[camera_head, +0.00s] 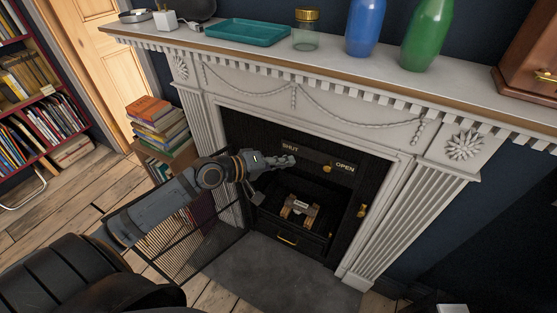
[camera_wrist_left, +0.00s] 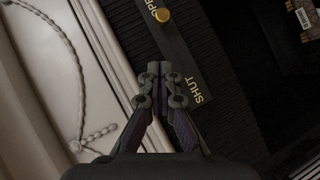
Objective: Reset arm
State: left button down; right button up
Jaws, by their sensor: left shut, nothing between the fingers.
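My left gripper (camera_head: 288,161) reaches in from the left in front of the fireplace. It is shut with nothing in it, and its fingertips are near the word SHUT on the dark plate (camera_head: 318,160). In the left wrist view the closed fingers (camera_wrist_left: 159,70) point along this plate, beside the word SHUT. A brass knob (camera_wrist_left: 162,15) is near the word OPEN, beyond the fingertips. I cannot tell whether the fingers touch the plate. My right gripper is not in view.
The white mantel (camera_head: 300,98) surrounds the fireplace. A teal tray (camera_head: 248,33), a jar (camera_head: 306,32), a blue vase (camera_head: 365,25) and a green vase (camera_head: 427,35) stand on it. Logs (camera_head: 300,208) sit inside. A mesh screen (camera_head: 190,235) stands below my arm. Stacked books (camera_head: 157,122) are left.

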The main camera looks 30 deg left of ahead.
pick_arm(q)
jog(key=shift+p+v, duration=0.35)
jog(key=shift+v, duration=0.75)
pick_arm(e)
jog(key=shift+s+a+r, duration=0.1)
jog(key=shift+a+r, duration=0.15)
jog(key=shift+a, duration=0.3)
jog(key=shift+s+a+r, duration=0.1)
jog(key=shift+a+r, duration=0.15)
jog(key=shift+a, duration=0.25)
pick_arm(q)
jog(key=shift+a, duration=0.1)
